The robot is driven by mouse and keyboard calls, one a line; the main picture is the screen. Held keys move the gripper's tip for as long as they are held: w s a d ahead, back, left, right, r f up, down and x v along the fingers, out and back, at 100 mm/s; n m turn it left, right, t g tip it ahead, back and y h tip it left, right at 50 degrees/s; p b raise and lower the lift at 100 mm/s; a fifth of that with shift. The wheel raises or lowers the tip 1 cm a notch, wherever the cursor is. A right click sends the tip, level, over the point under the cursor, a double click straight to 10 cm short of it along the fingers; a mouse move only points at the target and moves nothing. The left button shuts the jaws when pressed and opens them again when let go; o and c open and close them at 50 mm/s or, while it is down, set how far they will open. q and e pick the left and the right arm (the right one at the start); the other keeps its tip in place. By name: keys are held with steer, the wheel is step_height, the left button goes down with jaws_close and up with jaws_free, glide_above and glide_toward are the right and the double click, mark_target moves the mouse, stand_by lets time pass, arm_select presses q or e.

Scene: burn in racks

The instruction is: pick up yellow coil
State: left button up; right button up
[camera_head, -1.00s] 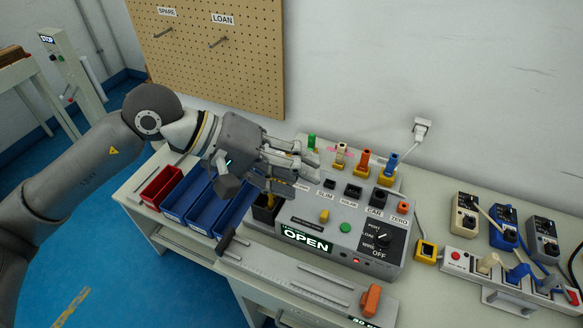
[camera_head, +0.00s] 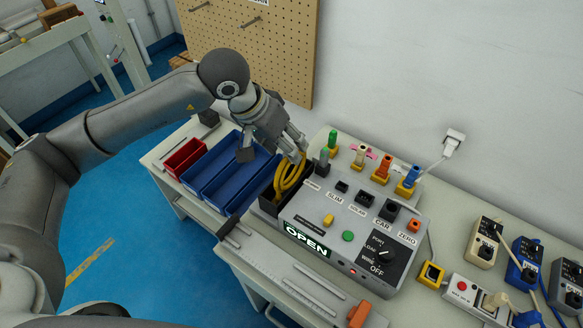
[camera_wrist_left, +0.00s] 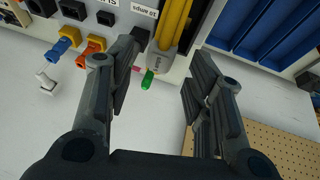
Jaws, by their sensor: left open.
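The yellow coil (camera_head: 288,178) is a looped cable standing in a dark holder at the left end of the grey tester box (camera_head: 345,225). In the left wrist view the coil (camera_wrist_left: 173,22) shows at the top, with a grey plug body at its near end. My left gripper (camera_head: 295,150) is open at the coil's upper end, and its fingers hide part of it. In the left wrist view the open fingers (camera_wrist_left: 160,62) lie on either side of the coil's line, with visible gaps. I cannot tell whether they touch it. My right gripper is not in view.
Blue bins (camera_head: 225,170) and a red bin (camera_head: 185,157) stand left of the coil. Green, white, orange and blue plugs (camera_head: 410,175) stand behind the box, close to the gripper. Several chargers (camera_head: 487,243) are at the right. A pegboard (camera_head: 255,45) is on the wall.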

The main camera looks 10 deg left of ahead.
arm_select(q)
steer(key=p+x, duration=0.1)
steer(key=x, duration=0.2)
steer(key=shift+s+a+f, duration=0.15)
steer(key=shift+s+f, duration=0.05)
steer(key=shift+f, duration=0.05)
steer(key=shift+w+f+p, duration=0.2)
steer(key=shift+f+p, duration=0.1)
steer(key=shift+f, duration=0.2)
steer(key=c, duration=0.7)
jaws_close()
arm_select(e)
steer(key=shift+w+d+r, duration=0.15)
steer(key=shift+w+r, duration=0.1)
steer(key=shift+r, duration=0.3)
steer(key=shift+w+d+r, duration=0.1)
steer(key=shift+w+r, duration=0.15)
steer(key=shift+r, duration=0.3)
